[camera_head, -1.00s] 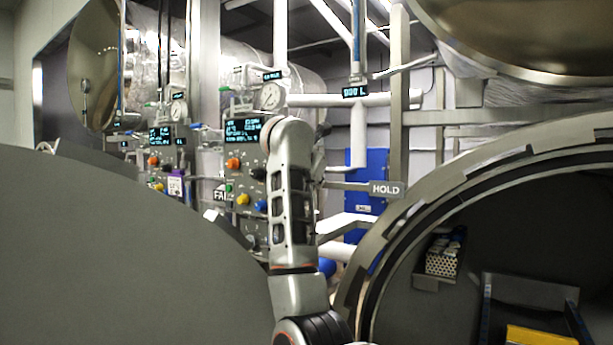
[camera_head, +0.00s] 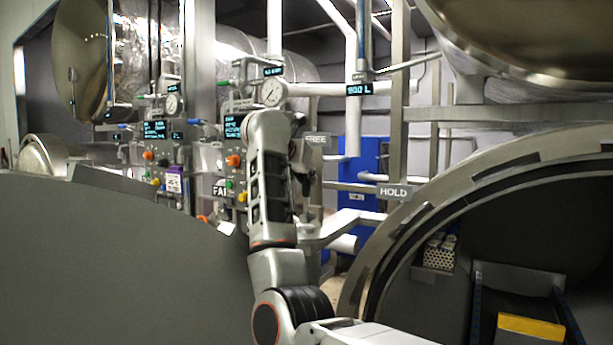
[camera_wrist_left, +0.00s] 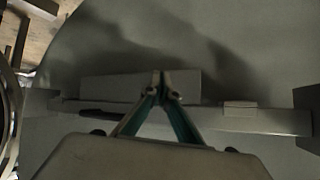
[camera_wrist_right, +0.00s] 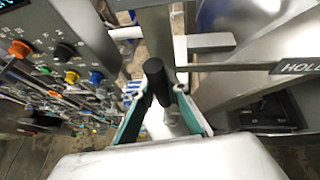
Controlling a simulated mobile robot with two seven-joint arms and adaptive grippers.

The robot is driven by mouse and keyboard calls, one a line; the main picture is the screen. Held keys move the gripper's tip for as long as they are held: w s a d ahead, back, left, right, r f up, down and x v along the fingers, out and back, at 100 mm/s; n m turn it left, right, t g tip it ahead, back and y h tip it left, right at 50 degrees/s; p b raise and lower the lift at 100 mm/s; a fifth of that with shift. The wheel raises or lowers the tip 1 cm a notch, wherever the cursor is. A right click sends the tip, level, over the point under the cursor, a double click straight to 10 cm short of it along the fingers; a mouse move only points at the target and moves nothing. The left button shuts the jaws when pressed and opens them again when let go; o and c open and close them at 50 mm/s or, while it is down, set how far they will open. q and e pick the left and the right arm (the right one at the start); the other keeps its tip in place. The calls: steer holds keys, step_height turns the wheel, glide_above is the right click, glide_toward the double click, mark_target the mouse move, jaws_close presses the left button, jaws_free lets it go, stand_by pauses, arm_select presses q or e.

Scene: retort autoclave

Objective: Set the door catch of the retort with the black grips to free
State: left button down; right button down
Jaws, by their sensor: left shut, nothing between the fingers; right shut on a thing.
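The door catch handle shows in the right wrist view as a black cylindrical grip (camera_wrist_right: 154,77). My right gripper (camera_wrist_right: 168,98) is shut on this grip. In the head view my right arm stands in the middle and its gripper (camera_head: 303,180) is partly hidden behind the wrist. A FREE plate (camera_head: 317,138) is just above the gripper, and a HOLD plate (camera_head: 395,191) is to its right. My left gripper (camera_wrist_left: 164,86) is shut and empty in front of a grey surface with a bar (camera_wrist_left: 240,119); it is not in the head view.
The open retort mouth (camera_head: 455,190) is at the right, with a yellow item (camera_head: 531,326) inside. A large grey disc (camera_head: 120,265) fills the lower left. Control panels with coloured knobs (camera_head: 232,160) stand behind my right arm. Blue equipment (camera_head: 362,165) is farther back.

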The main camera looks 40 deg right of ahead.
mark_target(304, 176)
stand_by(0.3)
steer(key=c, duration=2)
jaws_free()
steer(key=shift+o, duration=0.4)
steer(key=shift+w, duration=0.15)
steer(key=shift+v, duration=3.75)
